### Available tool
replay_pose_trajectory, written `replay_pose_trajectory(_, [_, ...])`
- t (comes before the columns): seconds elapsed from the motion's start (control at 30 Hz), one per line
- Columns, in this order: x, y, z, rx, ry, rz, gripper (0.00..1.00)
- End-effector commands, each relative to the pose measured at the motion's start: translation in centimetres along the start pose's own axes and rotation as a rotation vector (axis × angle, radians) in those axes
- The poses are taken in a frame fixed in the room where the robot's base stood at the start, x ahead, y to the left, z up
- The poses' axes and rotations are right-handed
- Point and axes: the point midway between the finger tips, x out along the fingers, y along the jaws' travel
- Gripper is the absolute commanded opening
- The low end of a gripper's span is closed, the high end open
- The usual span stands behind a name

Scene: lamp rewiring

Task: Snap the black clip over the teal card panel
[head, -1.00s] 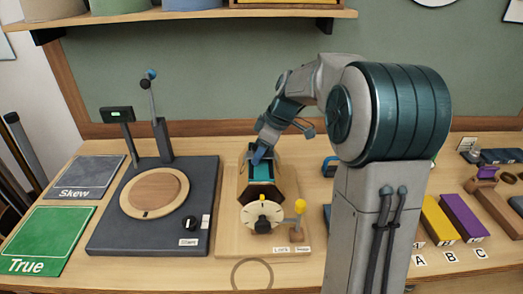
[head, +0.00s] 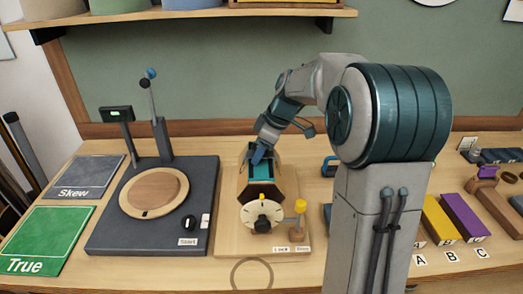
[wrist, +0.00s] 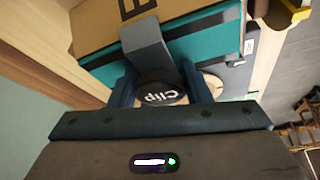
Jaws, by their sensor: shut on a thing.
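The black clip (wrist: 160,93) has a round end marked "Clip" and a dark grey band (wrist: 147,45) in the wrist view. My gripper (wrist: 160,88) is shut on the round end, one finger on each side. The band lies across the teal card panel (wrist: 212,43) and reaches the edge of a tan face with a dark letter. I cannot tell if it is pressed fully onto the panel. In the head view, my gripper (head: 258,157) is at the top of the faceted holder, over the teal panel (head: 262,172). The clip is hard to make out there.
The holder stands on a wooden base (head: 228,238) with a cream dial (head: 262,213) and a yellow-knobbed lever (head: 300,207) in front. A dark turntable unit (head: 115,237) is at the left. Yellow and purple blocks (head: 464,217) lie at the right.

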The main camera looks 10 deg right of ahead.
Motion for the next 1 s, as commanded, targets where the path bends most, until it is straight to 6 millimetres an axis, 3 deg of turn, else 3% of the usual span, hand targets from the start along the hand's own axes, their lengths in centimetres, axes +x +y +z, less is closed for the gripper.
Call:
replay_pose_trajectory(0.43, [0.53,-0.23,0.35,0.003,-0.007,-0.013,0.22])
replay_pose_trajectory(0.47, [0.54,-0.24,0.36,0.003,-0.007,-0.013,0.5])
replay_pose_trajectory(0.53, [0.56,-0.22,0.37,0.003,-0.007,-0.013,0.69])
replay_pose_trajectory(0.77, [0.53,-0.08,0.47,0.005,-0.007,-0.01,0.68])
replay_pose_trajectory(1.0, [0.5,0.0,0.54,0.007,-0.006,-0.008,0.77])
